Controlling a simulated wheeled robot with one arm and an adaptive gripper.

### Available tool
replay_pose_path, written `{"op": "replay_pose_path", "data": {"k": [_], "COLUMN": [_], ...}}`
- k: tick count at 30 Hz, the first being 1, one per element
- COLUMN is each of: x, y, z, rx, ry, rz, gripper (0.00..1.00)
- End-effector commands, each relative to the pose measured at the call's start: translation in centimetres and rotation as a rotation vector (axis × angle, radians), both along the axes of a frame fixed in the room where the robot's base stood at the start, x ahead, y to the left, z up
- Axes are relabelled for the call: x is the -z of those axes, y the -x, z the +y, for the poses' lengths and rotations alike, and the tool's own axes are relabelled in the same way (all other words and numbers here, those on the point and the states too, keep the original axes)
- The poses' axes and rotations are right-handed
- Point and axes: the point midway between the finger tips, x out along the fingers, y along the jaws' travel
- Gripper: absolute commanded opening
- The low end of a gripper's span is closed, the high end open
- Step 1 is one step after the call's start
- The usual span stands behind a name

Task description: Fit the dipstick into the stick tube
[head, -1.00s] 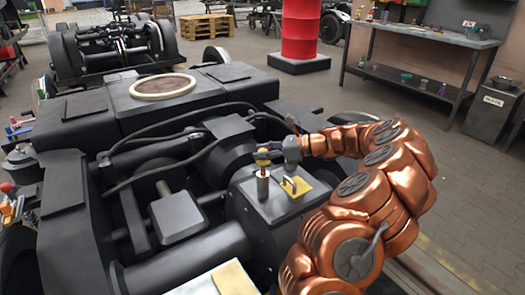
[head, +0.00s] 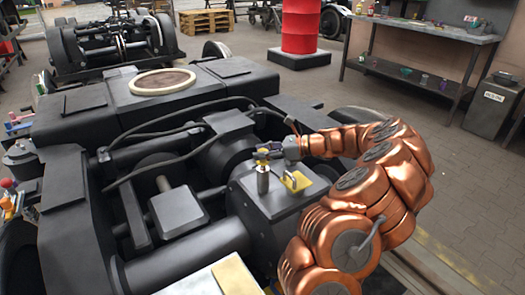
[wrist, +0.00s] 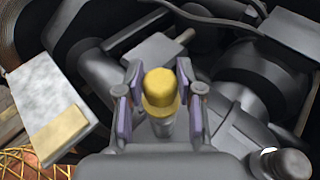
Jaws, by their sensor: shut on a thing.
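The dipstick's yellow cap (wrist: 160,88) sits between my gripper's two purple-lined fingers in the wrist view. My gripper (head: 268,153) is shut on it, right over the stick tube (head: 262,182). The tube is a short upright cylinder on top of a dark gearbox housing (head: 255,205). A grey cylindrical part shows just below the cap in the wrist view. The rod of the dipstick is hidden, and I cannot tell how deep it is in the tube or whether the cap touches the rim.
Black hoses (head: 180,128) and dark bogie frame parts lie around the housing. A pale board (head: 200,278) lies at the front. The workbench (head: 425,35) and red drum (head: 300,25) are farther back.

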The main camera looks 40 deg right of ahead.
Motion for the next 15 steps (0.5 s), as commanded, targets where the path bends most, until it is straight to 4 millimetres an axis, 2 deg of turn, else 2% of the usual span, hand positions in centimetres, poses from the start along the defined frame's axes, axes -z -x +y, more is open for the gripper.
{"op": "replay_pose_path", "data": {"k": [15], "x": [1.06], "y": [-0.01], "z": [0.02], "rx": [0.000], "ry": [-0.001], "rz": [0.001], "gripper": [0.00]}}
